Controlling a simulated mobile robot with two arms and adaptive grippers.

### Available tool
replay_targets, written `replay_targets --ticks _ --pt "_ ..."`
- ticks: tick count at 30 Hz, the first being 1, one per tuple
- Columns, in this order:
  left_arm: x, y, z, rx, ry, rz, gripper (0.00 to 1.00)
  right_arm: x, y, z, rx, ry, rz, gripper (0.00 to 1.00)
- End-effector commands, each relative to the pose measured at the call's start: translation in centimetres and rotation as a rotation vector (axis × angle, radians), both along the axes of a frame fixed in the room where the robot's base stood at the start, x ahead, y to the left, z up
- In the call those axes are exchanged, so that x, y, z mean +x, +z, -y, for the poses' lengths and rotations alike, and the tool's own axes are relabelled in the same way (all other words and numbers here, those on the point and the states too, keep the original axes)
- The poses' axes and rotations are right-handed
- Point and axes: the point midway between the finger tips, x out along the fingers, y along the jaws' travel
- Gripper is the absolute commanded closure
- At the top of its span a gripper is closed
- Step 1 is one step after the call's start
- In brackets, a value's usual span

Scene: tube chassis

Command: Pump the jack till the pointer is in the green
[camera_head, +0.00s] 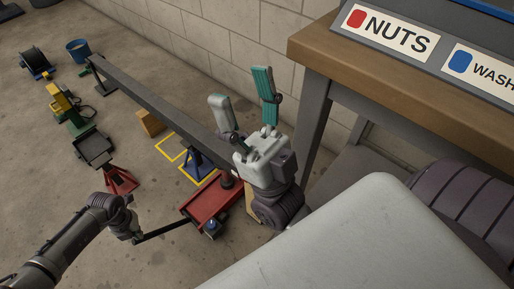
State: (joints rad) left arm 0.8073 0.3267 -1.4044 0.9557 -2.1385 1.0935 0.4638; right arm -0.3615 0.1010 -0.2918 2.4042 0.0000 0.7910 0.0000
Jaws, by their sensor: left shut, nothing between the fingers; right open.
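The red floor jack (208,203) sits on the concrete under the near end of the long grey tube (150,95). Its dark handle (165,230) reaches left and slightly down from the jack. My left gripper (136,238) is shut and empty at the handle's outer end; I cannot tell whether it touches it. My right gripper (241,86) is open and empty, raised with its two teal-padded fingers apart, and it covers the tube's near end. I cannot make out the pointer or a green zone.
A blue stand (196,163) is beneath the tube, near yellow floor squares (172,148). A red stand (120,180) and wooden block (150,123) are nearby. A wooden bench (400,95) bearing labelled bins is at right.

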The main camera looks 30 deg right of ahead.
Motion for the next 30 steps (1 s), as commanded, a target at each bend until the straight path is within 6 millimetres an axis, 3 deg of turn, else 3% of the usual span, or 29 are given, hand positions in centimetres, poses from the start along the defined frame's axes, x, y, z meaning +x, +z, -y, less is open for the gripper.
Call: replay_targets --ticks 15,21,30 --pt "0.0 2.0 -0.1 0.001 0.001 -0.001 1.0 7.4 -3.8 -1.4 -0.146 -0.025 -0.471 0.39" --pt "0.0 2.2 0.0 0.001 0.001 -0.001 1.0 8.4 -5.0 -1.5 -0.17 -0.029 -0.55 0.39" --pt "0.0 2.2 0.0 0.0 0.0 0.0 1.0 8.4 -5.0 -1.5 -0.169 -0.029 -0.549 0.39"
